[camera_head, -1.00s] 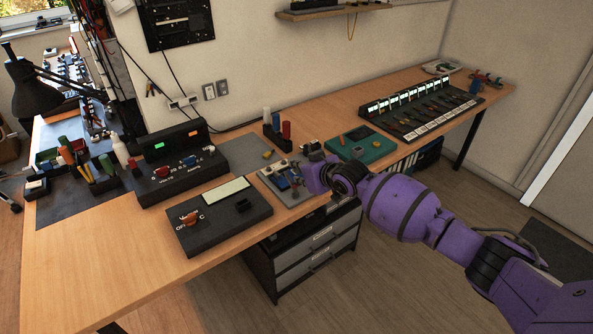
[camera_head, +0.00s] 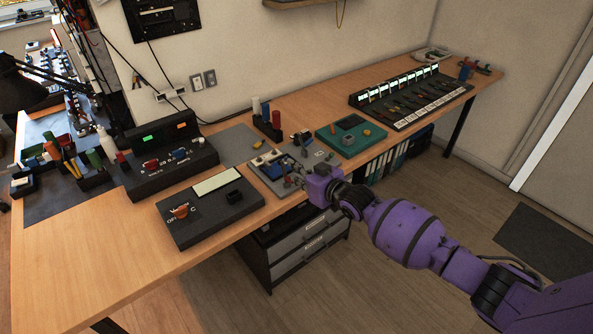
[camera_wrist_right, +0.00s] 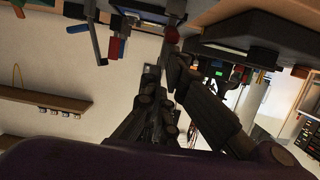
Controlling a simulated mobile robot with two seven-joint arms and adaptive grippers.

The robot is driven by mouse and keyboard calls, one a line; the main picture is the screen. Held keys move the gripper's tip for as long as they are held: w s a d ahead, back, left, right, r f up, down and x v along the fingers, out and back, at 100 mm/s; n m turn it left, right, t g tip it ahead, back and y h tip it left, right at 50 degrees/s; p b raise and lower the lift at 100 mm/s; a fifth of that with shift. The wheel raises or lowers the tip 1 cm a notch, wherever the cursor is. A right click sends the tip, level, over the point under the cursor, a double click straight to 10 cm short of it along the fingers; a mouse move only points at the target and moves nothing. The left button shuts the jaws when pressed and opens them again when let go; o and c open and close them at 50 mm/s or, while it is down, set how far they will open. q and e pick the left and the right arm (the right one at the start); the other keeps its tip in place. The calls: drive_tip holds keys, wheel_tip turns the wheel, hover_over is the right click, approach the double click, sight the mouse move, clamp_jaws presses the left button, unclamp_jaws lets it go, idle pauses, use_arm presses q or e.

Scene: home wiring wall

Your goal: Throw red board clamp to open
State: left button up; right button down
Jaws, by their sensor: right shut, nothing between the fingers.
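My left gripper is in neither view.
A black console with an orange knob (camera_head: 180,211) stands left of the board. A green tray (camera_head: 339,147) lies to the right, with a long black panel (camera_head: 400,106) beyond. Red and white cylinders (camera_head: 276,120) stand behind. The bench (camera_head: 120,257) is bare at front left.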

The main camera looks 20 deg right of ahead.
drive_tip(key=shift+s+f, duration=0.1)
drive_tip(key=shift+f, duration=0.15)
